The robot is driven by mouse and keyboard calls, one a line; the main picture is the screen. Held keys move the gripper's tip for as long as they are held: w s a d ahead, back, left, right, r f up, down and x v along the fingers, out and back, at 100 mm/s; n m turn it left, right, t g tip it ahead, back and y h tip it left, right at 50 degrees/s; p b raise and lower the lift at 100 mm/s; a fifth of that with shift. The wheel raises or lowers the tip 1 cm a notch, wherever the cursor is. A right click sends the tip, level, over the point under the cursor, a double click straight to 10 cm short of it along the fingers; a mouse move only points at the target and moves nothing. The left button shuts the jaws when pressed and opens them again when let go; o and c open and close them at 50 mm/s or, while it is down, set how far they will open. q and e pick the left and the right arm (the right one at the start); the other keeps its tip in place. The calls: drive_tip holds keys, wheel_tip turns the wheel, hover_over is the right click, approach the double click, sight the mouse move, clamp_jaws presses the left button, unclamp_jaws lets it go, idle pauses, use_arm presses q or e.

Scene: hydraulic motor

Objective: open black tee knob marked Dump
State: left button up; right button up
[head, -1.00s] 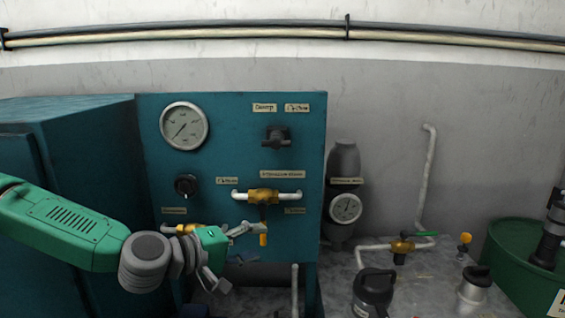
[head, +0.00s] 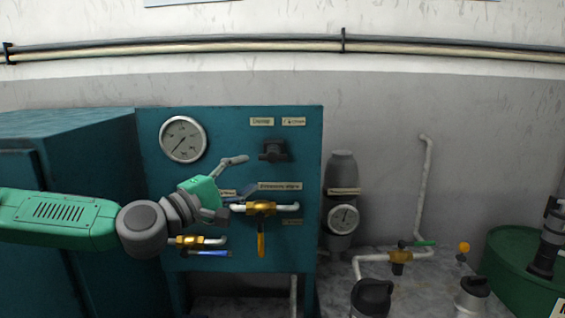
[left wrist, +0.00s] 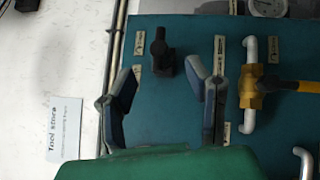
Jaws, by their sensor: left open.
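The black tee knob (head: 272,151) sits on the upper right of the teal panel, below a small label (head: 261,121) that seems to read Dump. In the left wrist view the black knob (left wrist: 159,52) stands beyond and between the fingertips. My left gripper (head: 244,174) is open and empty. It is left of and slightly below the knob in the head view, one finger pointing up towards it. In the left wrist view the two spread fingers of the gripper (left wrist: 163,72) show a gap from the knob. My right gripper is not in view.
A brass valve with a yellow handle (head: 261,209) is just below my gripper. Another brass valve with a blue handle (head: 198,241) is lower left. A gauge (head: 183,139) is at the panel's upper left.

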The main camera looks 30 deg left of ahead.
use_arm(q)
drive_tip(key=x, duration=0.2)
drive_tip(key=a+x, duration=0.1)
drive_tip(key=x, duration=0.5)
drive_tip(key=shift+w+a+f, duration=0.15)
drive_tip(key=shift+w+a, duration=0.1)
drive_tip(key=shift+w, duration=0.1)
drive_tip(key=w+d, duration=0.1)
drive_tip(key=w+d+r, duration=0.1)
drive_tip(key=shift+w+d, duration=0.1)
drive_tip(key=shift+w, duration=0.2)
drive_tip(key=shift+w+d+r, duration=0.1)
drive_tip(key=shift+w+d, duration=0.1)
drive_tip(key=shift+d, duration=0.15)
drive_tip(key=shift+a, duration=0.25)
drive_tip(key=shift+a+f, duration=0.2)
drive_tip(key=shift+a, duration=0.3)
clamp_jaws()
drive_tip(key=shift+a, duration=0.15)
drive_tip(key=shift+c, duration=0.3)
unclamp_jaws()
drive_tip(key=shift+o, duration=0.3)
drive_tip(key=shift+d, duration=0.45)
approach(279, 153)
drive_tip(key=shift+s+d+f, duration=0.1)
drive_tip(key=shift+s+f, duration=0.05)
drive_tip(key=shift+s, duration=0.4)
drive_tip(key=shift+s+d+f, duration=0.1)
drive_tip(key=shift+s+f, duration=0.05)
drive_tip(key=shift+s, duration=0.4)
